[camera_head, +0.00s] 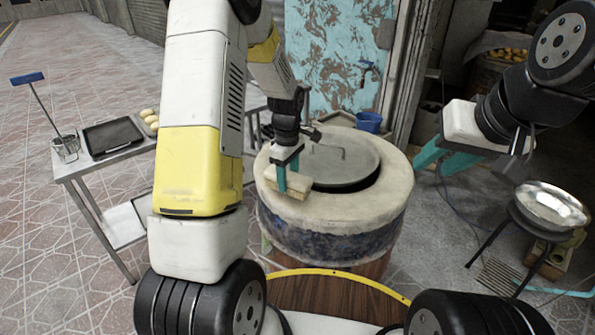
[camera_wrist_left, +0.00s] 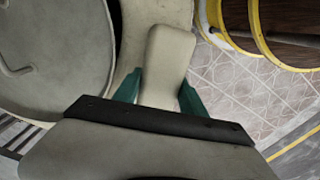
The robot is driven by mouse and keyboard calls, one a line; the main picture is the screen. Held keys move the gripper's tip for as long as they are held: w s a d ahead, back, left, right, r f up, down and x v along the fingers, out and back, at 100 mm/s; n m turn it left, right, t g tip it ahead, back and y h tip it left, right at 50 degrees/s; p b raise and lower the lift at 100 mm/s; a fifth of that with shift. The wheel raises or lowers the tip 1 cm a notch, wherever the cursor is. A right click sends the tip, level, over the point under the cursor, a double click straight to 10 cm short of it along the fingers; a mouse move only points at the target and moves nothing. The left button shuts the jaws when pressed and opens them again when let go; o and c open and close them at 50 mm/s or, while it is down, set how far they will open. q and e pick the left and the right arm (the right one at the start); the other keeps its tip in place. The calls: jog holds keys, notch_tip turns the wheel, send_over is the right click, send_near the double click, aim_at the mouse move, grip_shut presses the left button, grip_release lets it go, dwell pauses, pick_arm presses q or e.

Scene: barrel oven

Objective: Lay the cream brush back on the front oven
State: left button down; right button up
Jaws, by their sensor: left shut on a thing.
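The front oven (camera_head: 335,210) is a round barrel with a broad pale rim and a dark wall. A grey lid (camera_head: 340,160) covers its mouth. My left gripper (camera_head: 286,172) is shut on the cream brush (camera_head: 290,188), a pale block, at the left front part of the rim. I cannot tell whether the brush touches the rim. In the left wrist view the brush (camera_wrist_left: 168,58) sits between the teal fingers, with the oven lid (camera_wrist_left: 55,55) to the left. My right gripper (camera_head: 440,158) is open and empty, to the right of the oven.
A metal table (camera_head: 75,167) at the left holds a dark tray (camera_head: 112,136), bread rolls (camera_head: 150,121) and a metal cup (camera_head: 67,146) with a blue-topped tool. A blue bucket (camera_head: 369,122) stands behind the oven. A metal bowl (camera_head: 552,205) on a stand is at the right.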

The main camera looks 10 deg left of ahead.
aim_at(288, 172)
pick_arm(q)
jog(key=shift+w+a+f, duration=0.15)
jog(key=shift+w, duration=0.4)
jog(key=shift+f, duration=1.65)
jog(key=shift+f, duration=0.1)
jog(key=c, duration=0.6)
grip_release()
jog(key=shift+c, duration=0.2)
notch_tip(288, 172, up, 12)
jog(key=shift+f, duration=0.1)
jog(key=s+d+r+m+t+h, duration=0.1)
jog(key=s+r+m+t, duration=0.2)
jog(key=s+r+m, duration=0.4)
jog(key=s+d+r+m+t+h, duration=0.1)
jog(key=s+r+m+t, duration=0.2)
jog(key=s, duration=1.4)
notch_tip(288, 172, up, 8)
jog(key=m, duration=0.4)
jog(key=shift+s+m, duration=0.15)
jog(key=shift+m, duration=0.15)
